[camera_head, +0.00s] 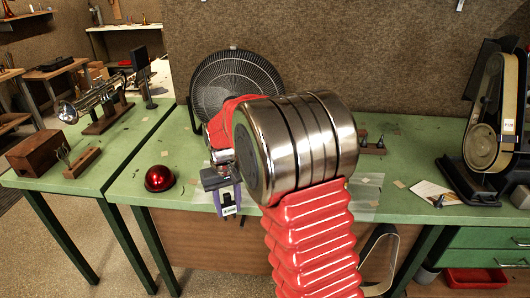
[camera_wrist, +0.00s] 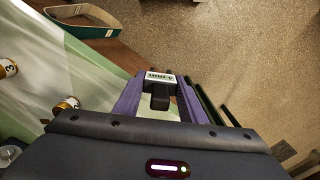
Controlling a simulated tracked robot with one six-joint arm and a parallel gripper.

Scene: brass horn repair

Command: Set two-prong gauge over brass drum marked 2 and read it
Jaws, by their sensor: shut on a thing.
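My gripper (camera_head: 226,202) hangs over the front edge of the green bench in the head view. Its purple fingers also show in the wrist view (camera_wrist: 160,88), shut on a dark piece with a white printed label (camera_wrist: 160,77), seemingly the gauge. I cannot make out its prongs. At the left of the wrist view, a brass drum marked 3 (camera_wrist: 8,68) is on the bench. Another brass drum (camera_wrist: 67,104) is nearer the gripper; its mark is hard to read. Both drums are apart from the held piece. I cannot pick out the drums in the head view, where my arm blocks much of the bench.
A red dome (camera_head: 159,178) sits on the green bench (camera_head: 130,190) left of my gripper. A black fan (camera_head: 237,85) stands behind my arm. A belt sander (camera_head: 487,120) stands at the right. A brass horn (camera_head: 90,100) and wooden box (camera_head: 40,152) are on the left bench.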

